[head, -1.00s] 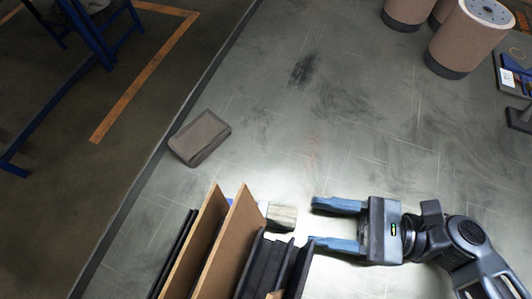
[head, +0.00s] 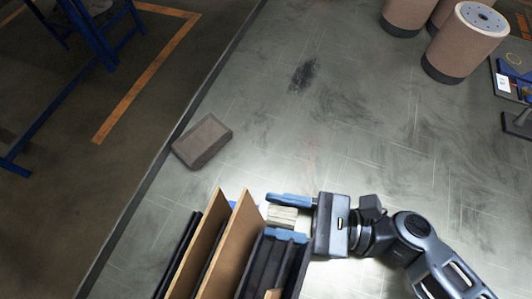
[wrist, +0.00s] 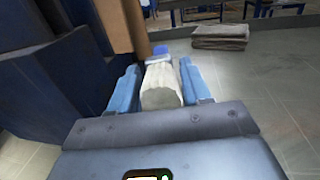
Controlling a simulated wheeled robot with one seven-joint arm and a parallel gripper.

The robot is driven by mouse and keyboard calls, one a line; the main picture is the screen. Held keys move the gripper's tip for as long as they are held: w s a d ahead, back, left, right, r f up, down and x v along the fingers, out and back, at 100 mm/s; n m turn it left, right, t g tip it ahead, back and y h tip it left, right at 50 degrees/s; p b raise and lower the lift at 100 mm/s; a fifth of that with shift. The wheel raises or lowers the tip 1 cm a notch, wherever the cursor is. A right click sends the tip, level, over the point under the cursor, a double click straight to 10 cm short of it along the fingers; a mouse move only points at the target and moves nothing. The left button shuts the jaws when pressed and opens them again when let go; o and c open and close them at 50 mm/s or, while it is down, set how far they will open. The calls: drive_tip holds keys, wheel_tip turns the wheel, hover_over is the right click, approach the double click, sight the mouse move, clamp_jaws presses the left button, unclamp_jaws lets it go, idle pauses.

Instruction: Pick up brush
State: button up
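The brush (head: 283,216) has a pale, whitish bristle block and lies beside the upright brown boards. In the wrist view, the brush (wrist: 161,86) points toward me, with a blue part behind the bristles. My gripper (head: 270,214) is open, with one blue finger on each side of the bristle block. In the wrist view, my gripper (wrist: 159,68) shows narrow gaps between the fingers and the brush. The brush's far end is partly hidden by the boards and by its own bristles.
Upright brown boards (head: 228,245) and dark blocks (head: 262,262) stand close to the left of and below the gripper. A grey-brown pad (head: 202,141) lies farther left. Brown drums (head: 466,45) stand at the back right. The middle surface is clear.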

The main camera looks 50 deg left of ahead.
drive_tip(key=c, duration=0.7)
drive_tip(key=shift+r, duration=0.1)
drive_tip(key=shift+w+a+r, duration=0.3)
drive_tip(key=shift+w+r, duration=0.1)
drive_tip(key=w+a+r+b, duration=0.1)
drive_tip(key=w+a+r, duration=0.1)
drive_tip(key=w, duration=0.1)
drive_tip(key=w+a+r+b, duration=0.1)
drive_tip(key=w+a+r, duration=0.1)
drive_tip(key=w, duration=0.2)
drive_tip(key=w+a+r+b, duration=0.1)
drive_tip(key=w+a+r, duration=0.1)
drive_tip(key=w+r, duration=0.1)
drive_tip(key=shift+w+a, duration=0.4)
drive_tip(key=shift+w, duration=0.2)
drive_tip(key=shift+d, duration=0.1)
